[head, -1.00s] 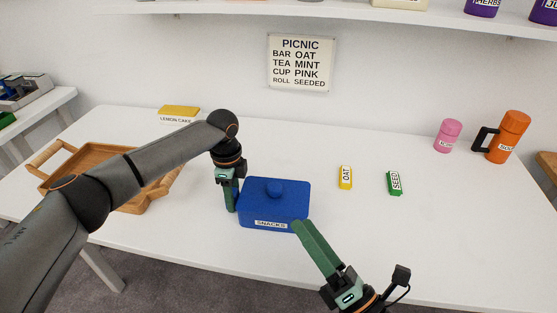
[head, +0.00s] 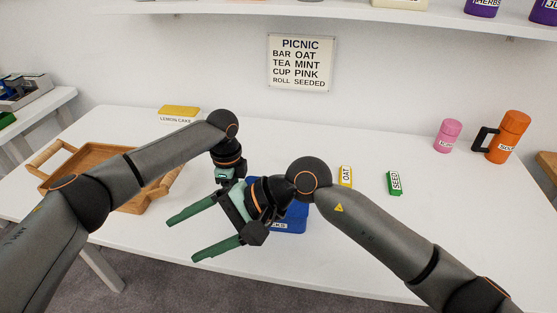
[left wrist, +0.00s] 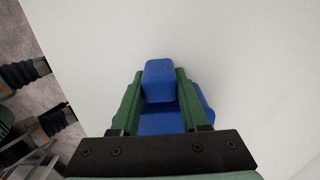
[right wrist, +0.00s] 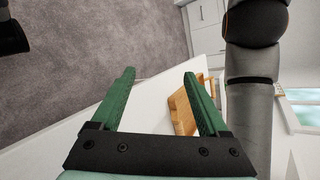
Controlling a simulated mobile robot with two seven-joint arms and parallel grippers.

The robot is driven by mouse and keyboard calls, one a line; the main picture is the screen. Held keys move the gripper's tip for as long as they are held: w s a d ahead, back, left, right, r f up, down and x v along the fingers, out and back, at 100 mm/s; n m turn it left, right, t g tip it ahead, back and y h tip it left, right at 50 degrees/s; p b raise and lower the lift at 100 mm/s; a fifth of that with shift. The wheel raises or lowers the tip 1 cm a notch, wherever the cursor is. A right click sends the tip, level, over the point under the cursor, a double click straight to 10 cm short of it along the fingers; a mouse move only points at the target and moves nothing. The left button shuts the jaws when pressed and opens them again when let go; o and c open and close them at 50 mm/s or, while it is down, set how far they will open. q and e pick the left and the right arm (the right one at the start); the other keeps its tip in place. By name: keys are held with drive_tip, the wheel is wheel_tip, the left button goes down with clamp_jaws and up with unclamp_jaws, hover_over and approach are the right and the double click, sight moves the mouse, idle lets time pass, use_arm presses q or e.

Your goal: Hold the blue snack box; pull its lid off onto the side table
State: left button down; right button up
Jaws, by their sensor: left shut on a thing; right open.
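The blue snack box (head: 292,216) stands on the white table, mostly hidden behind my right arm in the head view; its lid and knob are covered there. My left gripper (head: 226,176) is at the box's left end, its fingers hidden in the head view. In the left wrist view, its fingers (left wrist: 161,80) are shut on a blue part of the box (left wrist: 160,122). My right gripper (head: 182,240) is open and empty, in front of the box and left of it, fingers pointing left. It also shows open in the right wrist view (right wrist: 158,75).
A wooden tray (head: 92,155) stands at the left of the table, with a yellow lemon cake box (head: 180,112) behind. An OAT bar (head: 346,174), a green SEED bar (head: 394,183), a pink cup (head: 448,135) and an orange flask (head: 508,137) are right. A side table (head: 38,103) is far left.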

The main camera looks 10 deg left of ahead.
drive_tip(key=w+d+r+n+t+h, duration=0.2)
drive_tip(key=w+d+n+t+h, duration=0.15)
drive_tip(key=w+d+h, duration=0.35)
drive_tip(key=w+d+r+n+t+h, duration=0.25)
drive_tip(key=w+d+t, duration=0.2)
drive_tip(key=w, duration=0.45)
drive_tip(key=x, duration=1.2)
drive_tip(key=shift+w+a+f, duration=0.1)
drive_tip(key=shift+f, duration=0.1)
clamp_jaws()
